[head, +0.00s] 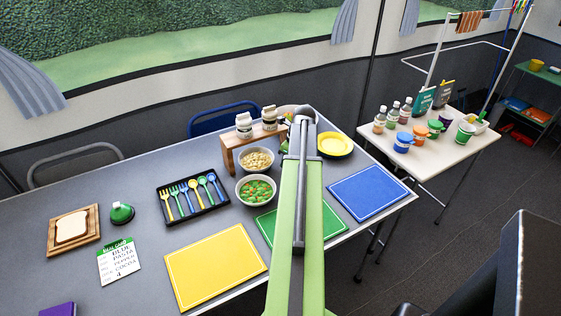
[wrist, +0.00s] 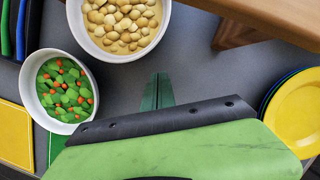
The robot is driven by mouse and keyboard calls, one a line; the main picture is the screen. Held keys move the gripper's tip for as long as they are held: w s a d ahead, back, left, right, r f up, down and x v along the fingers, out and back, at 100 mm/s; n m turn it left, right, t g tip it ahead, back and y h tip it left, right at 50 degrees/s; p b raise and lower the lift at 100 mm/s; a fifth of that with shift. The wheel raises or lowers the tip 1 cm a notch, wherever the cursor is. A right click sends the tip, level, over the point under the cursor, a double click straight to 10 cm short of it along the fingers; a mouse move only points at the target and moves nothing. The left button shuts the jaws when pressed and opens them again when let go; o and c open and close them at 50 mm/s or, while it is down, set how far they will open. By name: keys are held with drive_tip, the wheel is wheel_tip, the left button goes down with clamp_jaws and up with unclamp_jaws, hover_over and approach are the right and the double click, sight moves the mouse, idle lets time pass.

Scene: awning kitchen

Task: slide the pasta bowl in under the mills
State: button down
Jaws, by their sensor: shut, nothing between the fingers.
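The pasta bowl (head: 257,160), white with beige pieces, stands on the grey table just in front of a wooden riser (head: 229,160). It shows at the top of the wrist view (wrist: 120,25). Two mills (head: 243,125) with pale tops stand on the riser. The riser's edge and a leg show at the top right of the wrist view (wrist: 265,18). My gripper (wrist: 157,90) is shut and empty, to the lower right of the pasta bowl and apart from it. In the head view my arm hides the gripper and part of the riser's right end.
A bowl of green and orange vegetables (head: 256,189) stands close in front of the pasta bowl. Yellow (head: 215,266), green (head: 335,218) and blue (head: 368,193) mats lie nearer. Grey table is clear around my fingertips.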

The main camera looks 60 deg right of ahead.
drive_tip(key=s+p+v, duration=0.1)
drive_tip(key=p+v, duration=0.8)
drive_tip(key=v, duration=0.1)
drive_tip(key=shift+s+p, duration=0.2)
drive_tip(key=shift+p, duration=0.15)
drive_tip(key=c, duration=2.1)
unclamp_jaws()
